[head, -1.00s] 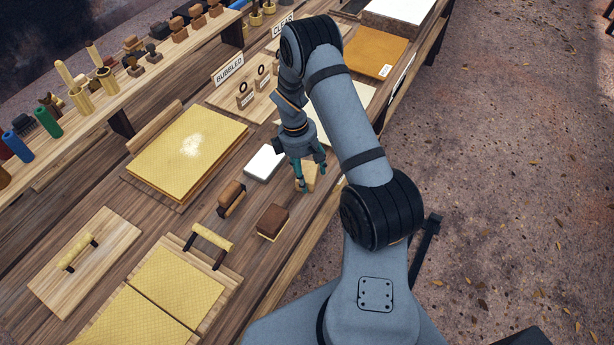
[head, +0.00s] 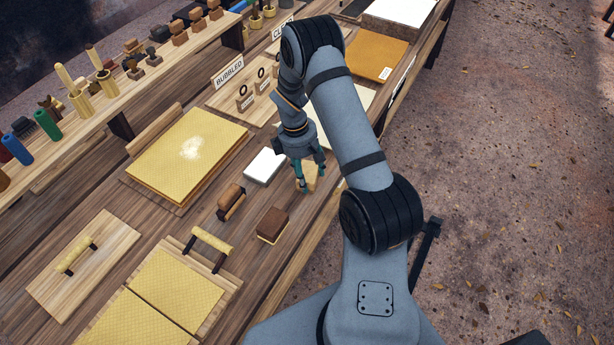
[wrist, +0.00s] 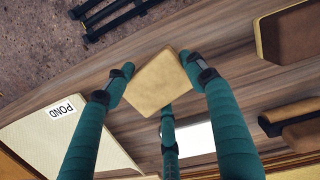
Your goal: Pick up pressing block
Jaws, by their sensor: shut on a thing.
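A tan block with a flat, squarish top, the pressing block (head: 309,183), is between the fingers of my gripper (head: 311,176) near the front edge of the workbench. In the wrist view the pressing block (wrist: 156,84) shows between the teal fingers of my gripper (wrist: 157,68). Two fingertips are at its far left and far right corners and a third is at its near side. My gripper is shut on it. I cannot tell whether its underside touches the bench; the fingers hide part of its sides.
A white block (head: 265,165) lies just left of my gripper. A brown-topped block (head: 273,223) and a brown-handled tool (head: 231,201) stand nearer. A board with a yellow sheet (head: 171,165) lies farther left. A "POND" sheet (wrist: 87,146) shows in the wrist view.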

